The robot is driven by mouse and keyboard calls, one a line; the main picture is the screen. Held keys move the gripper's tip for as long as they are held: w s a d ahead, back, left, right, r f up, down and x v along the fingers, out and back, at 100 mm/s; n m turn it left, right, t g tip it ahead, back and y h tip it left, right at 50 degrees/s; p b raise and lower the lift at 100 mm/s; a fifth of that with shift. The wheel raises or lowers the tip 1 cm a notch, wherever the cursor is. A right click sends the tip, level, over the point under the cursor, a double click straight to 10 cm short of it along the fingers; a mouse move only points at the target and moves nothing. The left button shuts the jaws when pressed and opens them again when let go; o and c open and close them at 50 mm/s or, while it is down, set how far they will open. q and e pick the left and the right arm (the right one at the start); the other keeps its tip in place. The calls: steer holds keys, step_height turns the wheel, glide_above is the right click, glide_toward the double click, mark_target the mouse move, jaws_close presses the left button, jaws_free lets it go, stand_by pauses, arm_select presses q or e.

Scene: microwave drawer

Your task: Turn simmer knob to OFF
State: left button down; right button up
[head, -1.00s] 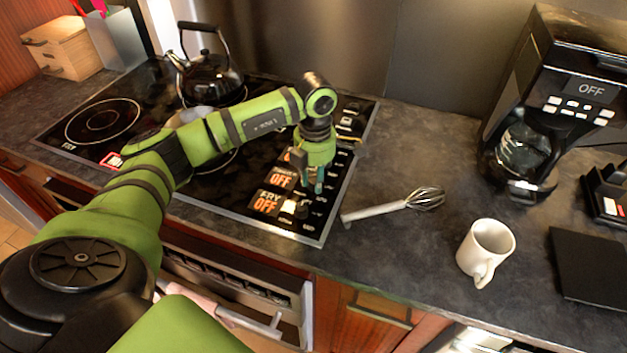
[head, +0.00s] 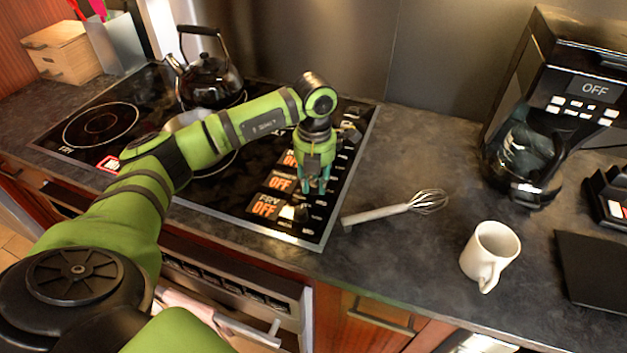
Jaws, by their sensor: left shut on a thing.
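The stove's control strip runs along the right side of the black cooktop (head: 220,185). It has a column of orange-lit displays beside small knobs. The front display (head: 265,207) reads FRY OFF. The middle display (head: 282,183) and the upper display (head: 290,159) also read OFF, but their small labels are too blurred to read. My left gripper (head: 317,186) points down over the strip, just right of the middle display, with its teal fingers shut on a stove knob. The fingers hide most of that knob and its pointer. My right gripper is out of view.
A black kettle (head: 210,80) stands at the back of the cooktop. A whisk (head: 395,209) and a white mug (head: 490,254) are on the counter to the right, near a coffee maker (head: 560,95). A drawer under the cooktop stands partly open.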

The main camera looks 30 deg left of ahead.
mark_target(316, 181)
arm_select(q)
steer(key=shift+w+r, duration=0.15)
steer(key=shift+w, duration=0.05)
steer(key=c, duration=1.1)
jaws_free()
steer(key=shift+c, duration=0.2)
steer(key=shift+o, duration=0.8)
steer(key=shift+w, duration=0.15)
step_height(316, 181, up, 12)
